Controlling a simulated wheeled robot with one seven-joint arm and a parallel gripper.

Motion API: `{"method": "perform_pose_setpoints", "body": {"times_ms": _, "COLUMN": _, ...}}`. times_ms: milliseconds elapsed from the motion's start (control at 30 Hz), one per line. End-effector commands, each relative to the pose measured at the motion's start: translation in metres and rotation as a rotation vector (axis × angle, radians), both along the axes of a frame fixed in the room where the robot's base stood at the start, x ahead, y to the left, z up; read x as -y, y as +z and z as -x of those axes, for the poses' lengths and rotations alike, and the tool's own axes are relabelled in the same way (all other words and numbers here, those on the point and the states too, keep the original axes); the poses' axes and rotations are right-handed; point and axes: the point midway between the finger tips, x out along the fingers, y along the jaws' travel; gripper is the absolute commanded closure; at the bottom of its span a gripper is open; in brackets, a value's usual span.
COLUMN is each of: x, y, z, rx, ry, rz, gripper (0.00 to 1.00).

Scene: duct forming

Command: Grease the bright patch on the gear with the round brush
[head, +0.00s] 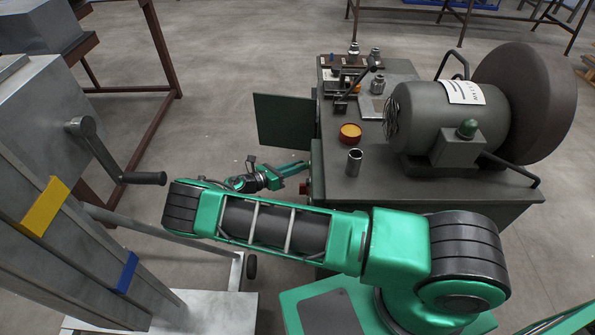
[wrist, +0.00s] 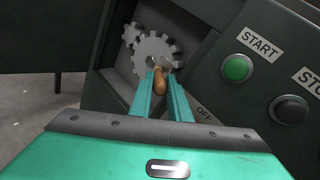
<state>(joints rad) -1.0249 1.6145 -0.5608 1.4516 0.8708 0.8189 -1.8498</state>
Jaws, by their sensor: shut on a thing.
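My gripper (wrist: 160,76) is shut on the round brush (wrist: 159,82), whose orange-brown wooden handle shows between the two teal fingers in the wrist view. The brush's bristle end is mostly hidden or too small to make out. A large pale grey gear (wrist: 153,50) stands inside the open machine housing just beyond the fingertips. I cannot tell whether the brush touches it. No bright patch stands out clearly on the gear. In the head view my gripper (head: 290,169) reaches the open left side of the machine cabinet, and the gear is hidden there.
A green START button (wrist: 236,68) and a dark button (wrist: 290,109) are at right. An open cabinet door (head: 284,121), an orange-filled tin (head: 350,131) and a metal cup (head: 354,162) show in the head view.

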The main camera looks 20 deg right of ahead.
Motion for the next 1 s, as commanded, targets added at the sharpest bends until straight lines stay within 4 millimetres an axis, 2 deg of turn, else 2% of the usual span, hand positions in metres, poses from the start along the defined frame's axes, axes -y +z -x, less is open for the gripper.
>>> {"method": "perform_pose_setpoints", "body": {"times_ms": 233, "x": 0.005, "y": -0.001, "z": -0.016, "rx": -0.001, "ry": 0.001, "rz": 0.000, "gripper": 1.00}}
{"method": "perform_pose_setpoints", "body": {"times_ms": 600, "x": 0.006, "y": 0.012, "z": -0.017, "rx": 0.000, "ry": 0.002, "rz": -0.001, "gripper": 1.00}}
{"method": "perform_pose_setpoints", "body": {"times_ms": 1000, "x": -0.001, "y": 0.013, "z": 0.009, "rx": -0.001, "ry": 0.002, "rz": 0.000, "gripper": 1.00}}
